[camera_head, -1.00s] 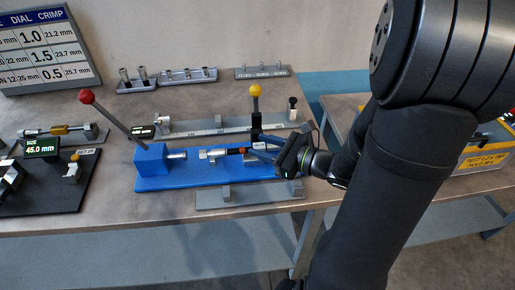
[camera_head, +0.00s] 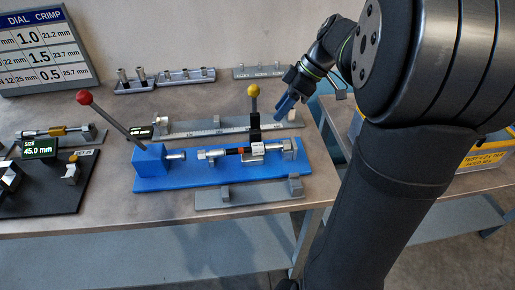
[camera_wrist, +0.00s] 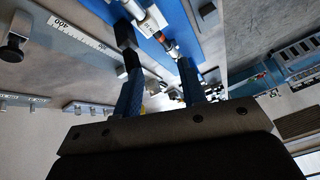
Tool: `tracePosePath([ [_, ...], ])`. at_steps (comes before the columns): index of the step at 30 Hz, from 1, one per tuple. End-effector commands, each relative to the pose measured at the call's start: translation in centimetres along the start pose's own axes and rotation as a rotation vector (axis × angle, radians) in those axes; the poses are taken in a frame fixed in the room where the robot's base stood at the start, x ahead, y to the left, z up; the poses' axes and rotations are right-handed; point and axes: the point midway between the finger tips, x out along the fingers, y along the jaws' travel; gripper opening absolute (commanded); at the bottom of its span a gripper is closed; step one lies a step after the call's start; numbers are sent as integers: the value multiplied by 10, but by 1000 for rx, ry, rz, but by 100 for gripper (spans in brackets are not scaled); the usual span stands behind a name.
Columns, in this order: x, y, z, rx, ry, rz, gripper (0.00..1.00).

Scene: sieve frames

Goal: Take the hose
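The hose (camera_head: 231,151) is a short dark piece with an orange band, silver end fittings and a white tag. It lies level along the blue press bed (camera_head: 170,184). In the wrist view the hose (camera_wrist: 171,46) appears in the background beyond my fingers, partly hidden. My gripper (camera_head: 288,104) has blue fingers and is raised behind and to the right of the hose, apart from it. In the wrist view my gripper's fingers (camera_wrist: 157,68) stand wide apart with nothing held between them.
A red-knobbed lever (camera_head: 85,98) rises from the press's left end. A yellow-knobbed post (camera_head: 254,91) stands just behind the hose. A ruler rail (camera_head: 205,129) runs behind the press. Racks of fittings (camera_head: 186,77) line the back.

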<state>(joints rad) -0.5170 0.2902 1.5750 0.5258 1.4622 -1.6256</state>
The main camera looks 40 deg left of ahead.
Motion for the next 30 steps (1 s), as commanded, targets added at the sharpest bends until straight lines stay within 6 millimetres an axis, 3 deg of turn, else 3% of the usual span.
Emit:
tracePosePath([
  [6,-26,12,3,-285,-134,32,38],
  [10,-23,14,5,-326,-154,31,38],
  [24,72,18,18,-324,-152,28,38],
  [30,90,20,21,-323,-151,32,38],
])
